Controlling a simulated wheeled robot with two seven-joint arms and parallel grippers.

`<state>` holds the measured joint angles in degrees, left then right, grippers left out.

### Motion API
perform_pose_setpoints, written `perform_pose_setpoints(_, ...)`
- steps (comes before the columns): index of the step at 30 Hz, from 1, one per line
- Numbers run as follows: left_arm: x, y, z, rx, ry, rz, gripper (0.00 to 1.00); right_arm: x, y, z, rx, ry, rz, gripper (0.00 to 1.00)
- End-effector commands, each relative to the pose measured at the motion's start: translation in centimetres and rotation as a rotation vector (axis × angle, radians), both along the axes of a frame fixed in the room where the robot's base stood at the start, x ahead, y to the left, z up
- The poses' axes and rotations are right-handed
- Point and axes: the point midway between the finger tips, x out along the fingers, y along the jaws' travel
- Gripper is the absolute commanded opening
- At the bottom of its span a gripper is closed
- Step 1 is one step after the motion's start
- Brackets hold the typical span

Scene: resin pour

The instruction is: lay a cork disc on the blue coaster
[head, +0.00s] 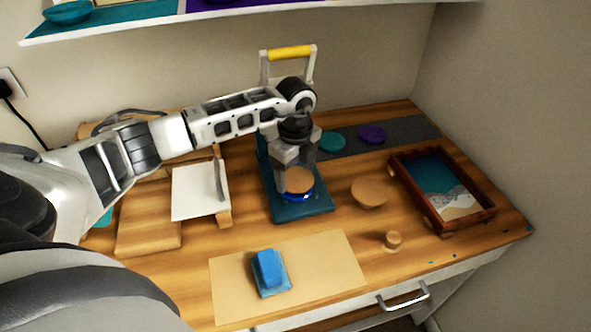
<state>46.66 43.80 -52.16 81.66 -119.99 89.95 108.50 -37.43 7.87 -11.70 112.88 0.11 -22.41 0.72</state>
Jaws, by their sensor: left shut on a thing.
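My left gripper (297,174) reaches in from the left and points down, its fingers on either side of a round tan cork disc (300,181). It is shut on the disc. The blue coaster (298,198) shows as a glossy blue rim directly under the disc, on the dark teal base (305,210) of a stand with a yellow handle. The disc covers most of the coaster. I cannot tell whether the disc touches it. My right gripper is not in view.
Other tan round pieces (369,193) lie to the right. Teal (332,141) and purple (372,134) coasters lie on a dark strip behind. A wooden-framed tray (487,214) stands at right. A blue block (269,268) sits on the front mat (335,267). A white panel (193,196) stands left.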

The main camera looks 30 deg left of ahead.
Motion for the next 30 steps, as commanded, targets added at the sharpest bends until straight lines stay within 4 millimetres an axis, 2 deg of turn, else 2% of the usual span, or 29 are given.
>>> perform_pose_setpoints(30, 0.0, 0.0, -1.3, 0.000, 0.001, -0.001, 0.50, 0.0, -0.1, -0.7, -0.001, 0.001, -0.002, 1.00)
